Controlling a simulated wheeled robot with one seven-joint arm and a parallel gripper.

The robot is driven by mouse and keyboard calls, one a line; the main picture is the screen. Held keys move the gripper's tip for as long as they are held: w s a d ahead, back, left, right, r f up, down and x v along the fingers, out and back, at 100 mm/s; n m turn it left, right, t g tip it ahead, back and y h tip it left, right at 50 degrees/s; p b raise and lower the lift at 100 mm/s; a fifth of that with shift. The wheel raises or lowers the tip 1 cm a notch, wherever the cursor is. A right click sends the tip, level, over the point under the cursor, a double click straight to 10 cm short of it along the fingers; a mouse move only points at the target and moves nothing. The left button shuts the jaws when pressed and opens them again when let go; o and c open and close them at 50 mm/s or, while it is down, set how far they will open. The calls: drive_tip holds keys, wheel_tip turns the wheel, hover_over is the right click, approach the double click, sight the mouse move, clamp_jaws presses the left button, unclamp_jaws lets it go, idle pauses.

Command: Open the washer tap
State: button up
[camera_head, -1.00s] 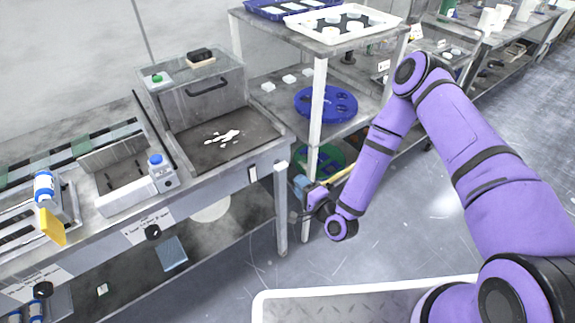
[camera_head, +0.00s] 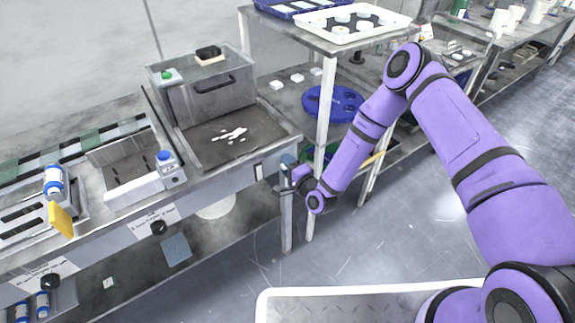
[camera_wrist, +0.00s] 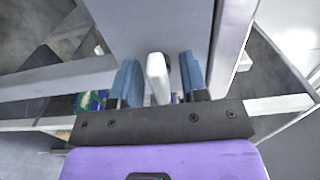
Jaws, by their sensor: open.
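A small upright white lever (camera_head: 258,171), which I take to be the washer tap, is on the bench front below the right end of the grey basin (camera_head: 240,150). My gripper (camera_head: 287,161) is just right of it in the head view, near the bench corner post. In the wrist view the white lever (camera_wrist: 158,75) shows between the two blue fingers of my gripper (camera_wrist: 162,82). The fingers are open and not closed on it. A dark part shows at its right side. I cannot tell how far the fingertips are from it.
A metal shelf rack (camera_head: 330,45) with a blue perforated disc (camera_head: 333,104) stands right behind my arm. A shelf runs under the bench. The floor to the right is clear.

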clamp_jaws()
